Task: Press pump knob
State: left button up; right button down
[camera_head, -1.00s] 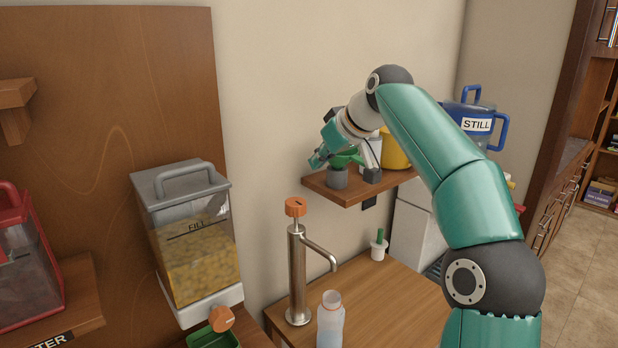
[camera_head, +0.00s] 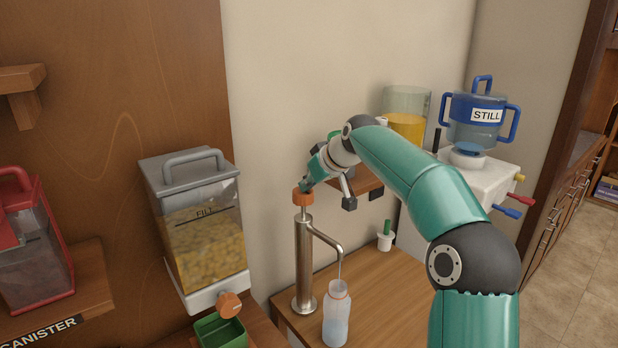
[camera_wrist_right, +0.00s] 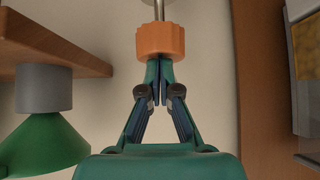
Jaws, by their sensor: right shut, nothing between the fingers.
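The pump is a steel column (camera_head: 303,265) with a curved spout, standing on the wooden counter. Its orange knob (camera_head: 302,199) is on top. My right gripper (camera_head: 305,186) is shut and empty, its fingertips at the top of the knob. In the right wrist view the shut fingertips (camera_wrist_right: 158,62) meet the orange knob (camera_wrist_right: 161,40) and appear to touch it. A clear bottle (camera_head: 336,318) stands upright under the spout, with pale blue liquid in it. A thin stream shows between spout and bottle mouth. My left gripper is not in view.
A grey-lidded dispenser (camera_head: 198,230) hangs on the wooden panel at left. A small shelf (camera_head: 368,185) lies behind my right gripper; a green funnel (camera_wrist_right: 45,148) shows in the wrist view. A blue STILL jug (camera_head: 474,122) stands at right. The counter right of the bottle is partly free.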

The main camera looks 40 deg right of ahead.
aim_at(310, 197)
notch_tip(310, 197, down, 5)
jog(key=b, duration=0.4)
jog(key=shift+s+a+r, duration=0.1)
dwell(0.3)
jog(key=shift+r+p, duration=0.4)
jog(key=shift+p, duration=0.25)
notch_tip(310, 197, up, 4)
jog(key=p, duration=0.3)
jog(key=shift+r, duration=0.15)
jog(key=b+v, duration=0.1)
jog(key=v, duration=0.8)
jog(key=shift+s, duration=0.3)
jog(key=shift+r, duration=0.1)
